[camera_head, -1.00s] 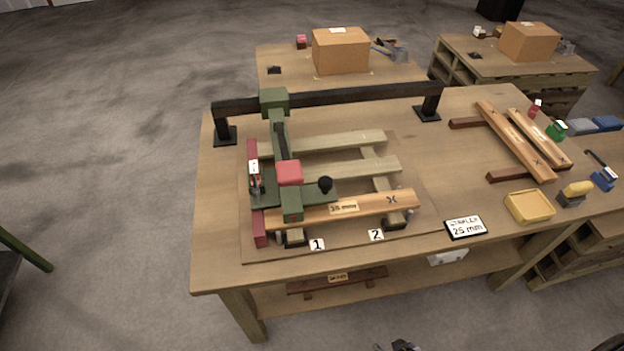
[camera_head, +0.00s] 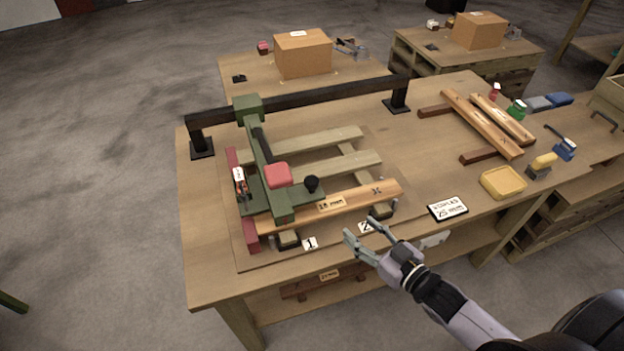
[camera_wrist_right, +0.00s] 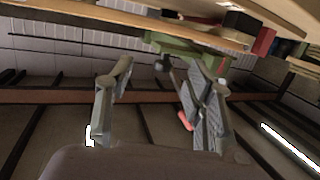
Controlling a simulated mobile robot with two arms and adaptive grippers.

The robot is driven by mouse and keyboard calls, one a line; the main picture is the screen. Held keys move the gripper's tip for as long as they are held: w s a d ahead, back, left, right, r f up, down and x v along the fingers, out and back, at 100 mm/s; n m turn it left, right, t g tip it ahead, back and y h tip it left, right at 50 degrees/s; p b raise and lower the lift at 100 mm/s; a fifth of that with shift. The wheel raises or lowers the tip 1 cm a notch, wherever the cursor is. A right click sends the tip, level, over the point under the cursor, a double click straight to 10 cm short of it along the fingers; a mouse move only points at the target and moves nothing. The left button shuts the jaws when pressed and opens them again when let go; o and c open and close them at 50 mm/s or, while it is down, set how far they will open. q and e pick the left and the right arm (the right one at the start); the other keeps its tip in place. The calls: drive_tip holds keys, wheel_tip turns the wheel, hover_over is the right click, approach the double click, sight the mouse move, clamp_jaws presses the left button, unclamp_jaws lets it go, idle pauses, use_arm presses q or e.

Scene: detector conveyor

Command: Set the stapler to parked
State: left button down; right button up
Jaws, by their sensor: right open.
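The stapler is the green carriage unit (camera_head: 262,165) with a red pad (camera_head: 277,175) and a black round knob (camera_head: 311,184). It rides on a black rail (camera_head: 300,98) and stands over the left end of a wooden pallet frame (camera_head: 330,140). My right gripper (camera_head: 359,238) is open and empty at the table's front edge, right of and nearer than the knob, apart from it. In the right wrist view the open fingers (camera_wrist_right: 160,105) show, with green and red parts beyond them. My left gripper is not in view.
A "staples 25 mm" card (camera_head: 448,208) and a yellow tray (camera_head: 503,183) lie to the right. Loose planks (camera_head: 482,122) rest at the back right. Number tags 1 (camera_head: 310,243) and 2 lie along the front. The table between pallet and planks is clear.

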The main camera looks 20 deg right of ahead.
sight(317, 184)
drive_tip(key=w+a+r+p, duration=0.1)
drive_tip(key=w+a, duration=0.1)
drive_tip(key=w, duration=0.3)
drive_tip(key=w+a+r+y+p, duration=0.1)
drive_tip(key=w+a, duration=0.2)
drive_tip(key=w, duration=0.2)
drive_tip(key=w+a+r+t+y+p, duration=0.1)
drive_tip(key=w+a, duration=0.1)
drive_tip(key=w, duration=0.3)
drive_tip(key=shift+w+a+r+n, duration=0.3)
drive_tip(key=shift+w+r+n, duration=0.05)
drive_tip(key=shift+r+n, duration=0.05)
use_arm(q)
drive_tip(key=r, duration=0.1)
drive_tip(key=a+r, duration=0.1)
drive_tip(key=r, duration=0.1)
use_arm(e)
drive_tip(key=shift+c, duration=0.5)
clamp_jaws()
